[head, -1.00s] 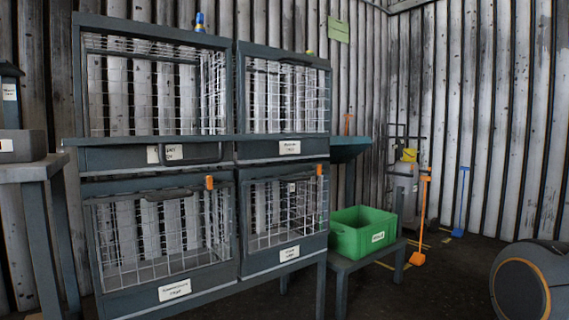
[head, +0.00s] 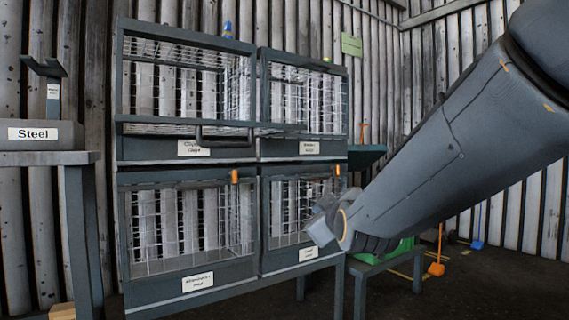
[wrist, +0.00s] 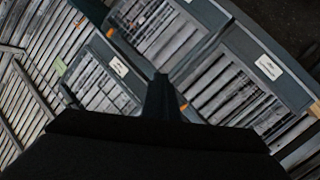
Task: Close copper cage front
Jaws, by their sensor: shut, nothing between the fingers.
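The copper cage (head: 187,148) is the upper left cage of the rack in the head view, with a label on its lower rail. Its front (head: 160,129) appears swung down and out, seen almost edge-on as a bar with a dark handle (head: 224,141). The mesh inside shows through the opening. My gripper (head: 322,222) is at the right in front of the lower right cage, below and right of the copper front and apart from it. It is shut and empty. In the wrist view its dark fingers (wrist: 160,88) point towards cage fronts.
The lower left cage (head: 190,283) and lower right cage have orange latches and mesh fronts. The upper right cage (head: 303,60) appears shut. A stand with a steel-labelled block (head: 38,133) is at left. A green bin (head: 400,249) is partly hidden behind my arm.

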